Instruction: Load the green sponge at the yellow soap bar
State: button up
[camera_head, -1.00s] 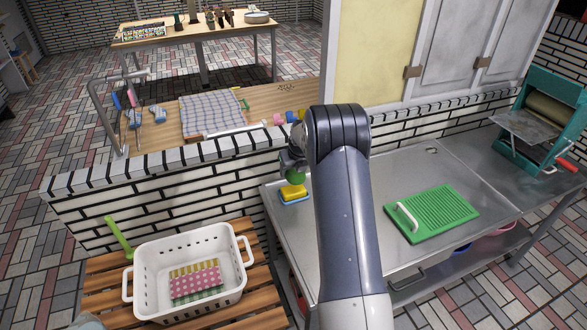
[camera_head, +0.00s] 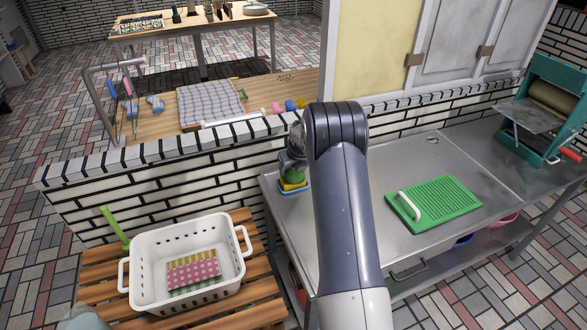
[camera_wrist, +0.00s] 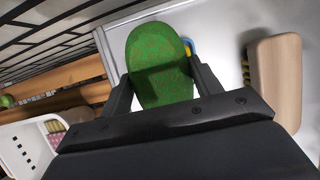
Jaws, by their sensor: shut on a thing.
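My gripper (camera_wrist: 162,82) is shut on the oval green sponge (camera_wrist: 160,62), with one finger at each side of it. In the head view the green sponge (camera_head: 293,177) is just above the yellow soap bar (camera_head: 291,186) and covers part of it. The soap bar lies on a blue dish (camera_head: 297,191) at the left end of the metal table. In the wrist view only a bit of yellow and blue shows past the sponge's right edge. I cannot tell whether the sponge touches the soap.
A green board (camera_head: 435,206) lies to the right on the metal table (camera_head: 385,250). A white basket (camera_head: 150,250) stands on the slatted wood at left. A brick wall rises behind.

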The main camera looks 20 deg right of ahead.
aim_at(292, 170)
jog(key=shift+f+b, duration=0.35)
jog(key=shift+f, duration=0.2)
dwell(1.4)
jog(key=shift+r+p, duration=2.3)
jog(key=shift+r, duration=1.25)
jog(key=shift+s+a+f+n+y, duration=0.3)
jog(key=shift+s+a+n, duration=0.2)
jog(key=shift+n, duration=0.3)
jog(key=s+a+f+n+g, duration=0.1)
jog(key=s+a+n+g, duration=0.2)
jog(key=s+n, duration=0.3)
jog(key=s+a+f+n+g, duration=0.1)
jog(key=s+a+n+g, duration=0.2)
jog(key=n, duration=1.4)
jog(key=s+a+f+n+g, duration=0.1)
jog(key=s+a+n+g, duration=0.1)
jog(key=s+a+n, duration=0.5)
jog(key=s+n, duration=0.4)
jog(key=shift+s+f+g, duration=0.25)
jog(key=shift+f+g, duration=0.1)
jog(key=shift+g, duration=0.05)
